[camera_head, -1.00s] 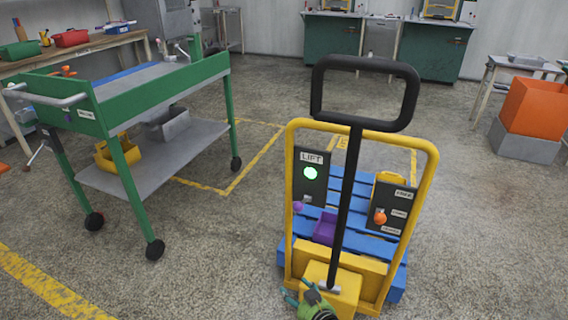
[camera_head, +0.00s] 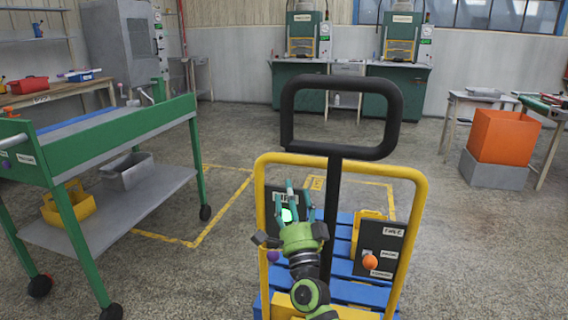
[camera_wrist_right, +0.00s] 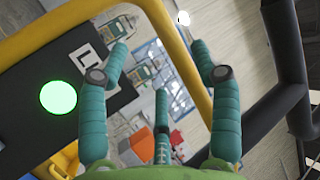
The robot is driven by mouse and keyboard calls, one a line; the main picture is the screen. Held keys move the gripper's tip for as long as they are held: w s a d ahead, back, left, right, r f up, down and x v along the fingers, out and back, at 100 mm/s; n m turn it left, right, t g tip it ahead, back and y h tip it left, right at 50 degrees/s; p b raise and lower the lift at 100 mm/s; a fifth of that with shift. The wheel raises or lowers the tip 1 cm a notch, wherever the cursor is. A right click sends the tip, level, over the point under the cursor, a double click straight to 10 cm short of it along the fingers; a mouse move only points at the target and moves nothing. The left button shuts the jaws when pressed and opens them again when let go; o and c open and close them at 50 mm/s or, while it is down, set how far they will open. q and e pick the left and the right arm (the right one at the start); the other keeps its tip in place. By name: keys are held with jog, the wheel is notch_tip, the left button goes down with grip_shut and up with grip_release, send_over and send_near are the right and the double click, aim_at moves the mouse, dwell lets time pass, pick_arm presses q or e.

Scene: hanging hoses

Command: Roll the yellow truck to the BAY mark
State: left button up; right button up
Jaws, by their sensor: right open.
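The yellow truck (camera_head: 421,215) stands upright in front of me with its tall black loop handle (camera_head: 395,120) and blue slatted deck (camera_head: 345,250). Its left panel has a lit green lamp; its right panel (camera_head: 388,240) has an orange knob (camera_head: 370,262). My right gripper (camera_head: 300,205) is open and empty, fingers up, in front of the left panel, partly hiding it. In the right wrist view its teal fingers (camera_wrist_right: 160,75) are spread, with the yellow tube, green lamp (camera_wrist_right: 58,97) and black handle (camera_wrist_right: 290,60) beyond. A yellow floor outline (camera_head: 222,225) lies beyond the truck; its small lettering is unreadable. My left gripper is out of view.
A green wheeled cart (camera_head: 100,140) with a lower shelf stands at left. An orange bin on a grey box (camera_head: 497,168) stands at right. Green machines (camera_head: 300,85) line the back wall. The floor between truck and machines looks clear.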

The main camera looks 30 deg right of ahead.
aim_at(284, 161)
jog(key=x, duration=1)
jog(key=shift+w, duration=0.2)
jog(key=shift+r, duration=0.1)
grip_shut()
